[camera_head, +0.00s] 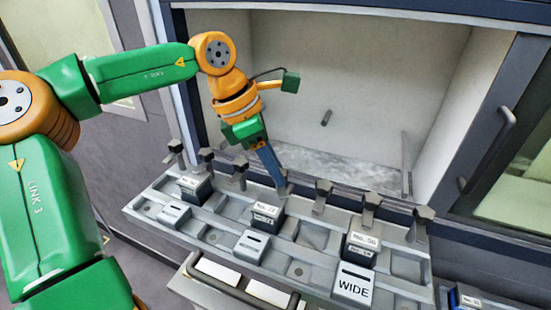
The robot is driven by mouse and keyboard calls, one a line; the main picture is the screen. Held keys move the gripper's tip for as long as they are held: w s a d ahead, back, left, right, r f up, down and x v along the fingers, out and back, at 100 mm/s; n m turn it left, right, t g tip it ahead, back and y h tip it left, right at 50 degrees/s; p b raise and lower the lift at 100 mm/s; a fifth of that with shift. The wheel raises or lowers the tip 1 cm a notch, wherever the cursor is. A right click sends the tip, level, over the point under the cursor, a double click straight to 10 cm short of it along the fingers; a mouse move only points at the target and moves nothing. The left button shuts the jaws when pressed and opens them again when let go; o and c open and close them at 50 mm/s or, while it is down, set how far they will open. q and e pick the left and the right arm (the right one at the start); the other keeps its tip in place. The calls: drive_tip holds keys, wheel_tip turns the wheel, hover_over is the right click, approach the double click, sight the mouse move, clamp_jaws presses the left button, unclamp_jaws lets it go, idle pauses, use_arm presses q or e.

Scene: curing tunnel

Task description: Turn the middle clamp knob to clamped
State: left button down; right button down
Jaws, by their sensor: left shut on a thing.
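My left gripper (279,182) reaches down from above with its blue fingers pointing at the row of clamp knobs. It is shut on the middle clamp knob (284,190), which is mostly hidden by the fingers, so its turn cannot be read. Three grey knobs stand to its left, the nearest one (240,164) close to the gripper. Three more stand to its right, the nearest one (323,187) a short way off. My right gripper is not in view.
The knobs line the back edge of a grey slotted fixture (300,238). Behind is an open pale chamber (350,90). A dark door with a handle (490,145) stands at the right.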

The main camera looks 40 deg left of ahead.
use_arm(q)
drive_tip(key=m+g, duration=0.1)
drive_tip(key=m, duration=0.2)
drive_tip(key=shift+w+a+h, duration=0.1)
drive_tip(key=shift+w+h, duration=0.1)
drive_tip(key=shift+h, duration=0.2)
drive_tip(key=shift+w+m+g+h, duration=0.1)
drive_tip(key=shift+m+g+h, duration=0.3)
drive_tip(key=shift+m, duration=1.3)
drive_tip(key=c, duration=0.5)
unclamp_jaws()
drive_tip(key=shift+a, duration=0.1)
drive_tip(key=v, duration=0.7)
